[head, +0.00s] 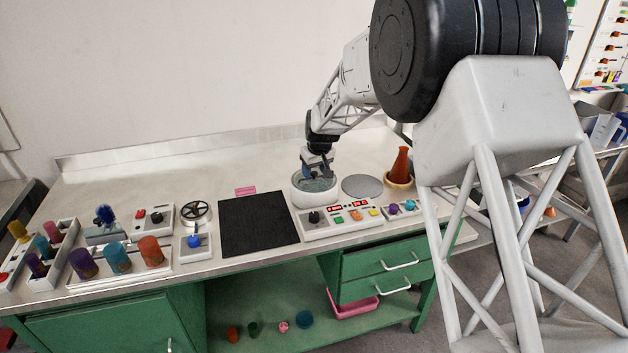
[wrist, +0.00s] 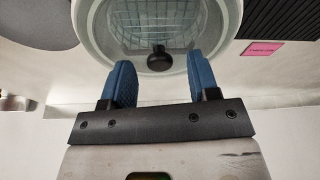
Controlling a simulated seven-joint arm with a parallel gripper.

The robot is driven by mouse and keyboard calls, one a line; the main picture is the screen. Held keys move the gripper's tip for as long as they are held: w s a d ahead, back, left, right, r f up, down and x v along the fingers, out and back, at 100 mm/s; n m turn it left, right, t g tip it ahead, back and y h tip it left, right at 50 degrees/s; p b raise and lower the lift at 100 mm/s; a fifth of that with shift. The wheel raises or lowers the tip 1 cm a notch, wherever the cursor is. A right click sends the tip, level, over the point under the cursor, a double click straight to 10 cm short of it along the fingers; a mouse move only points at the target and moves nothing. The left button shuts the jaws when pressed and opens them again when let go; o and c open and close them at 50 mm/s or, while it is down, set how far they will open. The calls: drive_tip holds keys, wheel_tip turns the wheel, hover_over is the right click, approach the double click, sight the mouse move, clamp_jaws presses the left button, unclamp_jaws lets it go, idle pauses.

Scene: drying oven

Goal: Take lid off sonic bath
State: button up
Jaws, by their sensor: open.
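The sonic bath (head: 313,198) is a white round tub on the bench, left of a grey disc. In the wrist view the bath's white rim (wrist: 92,42) surrounds a clear lid (wrist: 125,35) with a black knob (wrist: 159,58). A wire basket shows through the lid. My gripper (head: 318,165) is above the bath in the head view. In the wrist view my gripper (wrist: 162,82) is open and empty, with its blue fingers apart on either side of the knob's line. Whether the fingertips are level with the knob I cannot tell.
A control panel (head: 340,221) with buttons stands in front of the bath. A grey disc (head: 362,186) and an orange flask (head: 400,166) are to its right. A black mat (head: 257,223) and a pink label (head: 245,191) are to its left. Bench behind is clear.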

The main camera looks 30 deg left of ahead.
drive_tip(key=shift+w+a+f, duration=0.1)
drive_tip(key=shift+f, duration=0.4)
clamp_jaws()
idle(0.3)
drive_tip(key=shift+r, duration=0.15)
drive_tip(key=shift+r, duration=1.45)
drive_tip(key=shift+s+r, duration=0.2)
drive_tip(key=shift+r, duration=0.05)
drive_tip(key=s+d+r, duration=0.1)
drive_tip(key=s+d, duration=0.9)
drive_tip(key=s, duration=0.2)
drive_tip(key=shift+r, duration=0.15)
